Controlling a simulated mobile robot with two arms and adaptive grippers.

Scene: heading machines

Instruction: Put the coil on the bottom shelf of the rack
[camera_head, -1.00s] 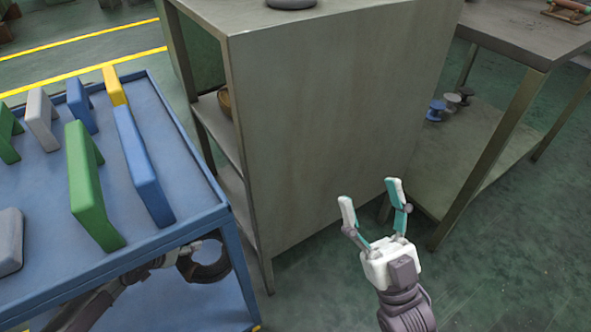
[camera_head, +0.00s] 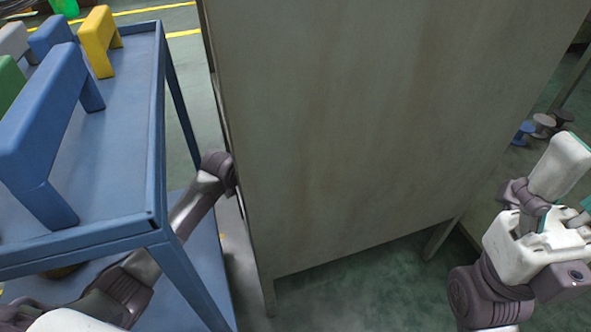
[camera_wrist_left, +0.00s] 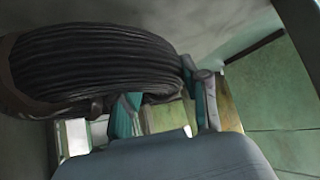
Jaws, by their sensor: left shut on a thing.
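The coil (camera_wrist_left: 95,65), a thick dark ring with ribbed windings, fills the upper left of the left wrist view. My left gripper (camera_wrist_left: 165,112) is shut on its lower edge. In the head view my left arm passes beside the blue cart and goes behind the edge of the rack (camera_head: 350,120), so that gripper and the coil are hidden there. The rack shows mainly its tall grey-green side panel; its shelves are hidden. Grey surfaces lie close around the coil in the wrist view; which shelf this is, I cannot tell. My right gripper (camera_head: 575,190) is open and empty at the right.
The blue cart (camera_head: 115,232) stands at the left, close to the rack, with several blocky handle-shaped pieces on top. Only a narrow gap separates cart and rack. Small spools (camera_head: 543,123) sit at the far right. Green floor (camera_head: 370,275) shows below the panel.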

